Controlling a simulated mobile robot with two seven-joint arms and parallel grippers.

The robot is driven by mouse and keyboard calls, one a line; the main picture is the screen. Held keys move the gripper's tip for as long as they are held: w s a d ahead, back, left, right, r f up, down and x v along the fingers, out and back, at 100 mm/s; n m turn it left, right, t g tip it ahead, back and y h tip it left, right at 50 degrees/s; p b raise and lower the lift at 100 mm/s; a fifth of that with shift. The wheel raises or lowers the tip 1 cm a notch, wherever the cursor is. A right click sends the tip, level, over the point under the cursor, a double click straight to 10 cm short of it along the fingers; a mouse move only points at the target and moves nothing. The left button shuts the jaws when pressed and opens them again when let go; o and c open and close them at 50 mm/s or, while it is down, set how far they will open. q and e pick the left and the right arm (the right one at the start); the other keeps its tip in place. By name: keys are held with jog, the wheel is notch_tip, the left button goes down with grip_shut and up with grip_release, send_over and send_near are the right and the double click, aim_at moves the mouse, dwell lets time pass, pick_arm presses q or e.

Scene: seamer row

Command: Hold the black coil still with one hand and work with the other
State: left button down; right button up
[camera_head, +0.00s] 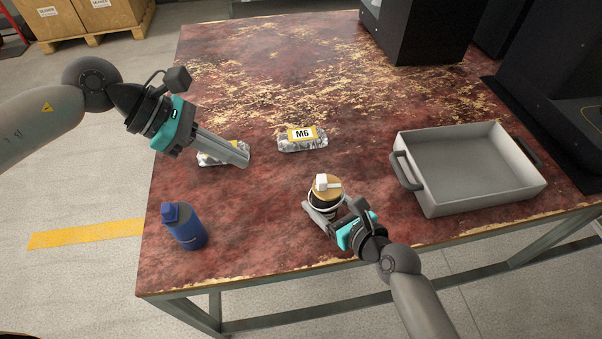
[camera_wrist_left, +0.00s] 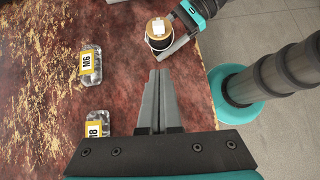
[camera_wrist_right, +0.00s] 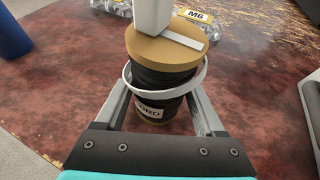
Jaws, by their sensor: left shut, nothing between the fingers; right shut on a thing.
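The black coil (camera_head: 322,200) stands upright on the worn red table, with a tan top and a pale block on top. It carries a white label reading "ORD" in part in the right wrist view (camera_wrist_right: 158,82), and a white ring runs around it. My right gripper (camera_head: 322,215) is shut on the coil from the front, one finger on each side. My left gripper (camera_head: 246,158) is shut and empty, above and partly in front of the M8 packet (camera_wrist_left: 97,125). The coil also shows at the top of the left wrist view (camera_wrist_left: 158,42).
The M6 packet (camera_head: 302,140) lies behind the coil. A blue bottle (camera_head: 184,227) stands at the front left. A grey tray (camera_head: 482,208) with handles is on the right, and dark machines (camera_head: 425,35) stand behind it. The table's back middle is clear.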

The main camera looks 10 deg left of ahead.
pick_arm(q)
jog(key=shift+f, duration=0.1)
send_near(323, 178)
jog(key=shift+w+d+f, duration=0.1)
jog(key=shift+d+f, duration=0.4)
jog(key=shift+f, duration=0.55)
jog(key=shift+w+d+f, duration=0.1)
jog(key=shift+d+f, duration=0.35)
jog(key=shift+f, duration=0.55)
jog(key=shift+w+d+f, duration=0.1)
jog(key=shift+d+f, duration=0.4)
jog(key=shift+f, duration=0.55)
jog(key=shift+w+d, duration=0.2)
jog(key=shift+d, duration=0.65)
jog(key=shift+w+d, duration=0.15)
jog(key=shift+d, duration=0.65)
jog(key=shift+a, duration=0.15)
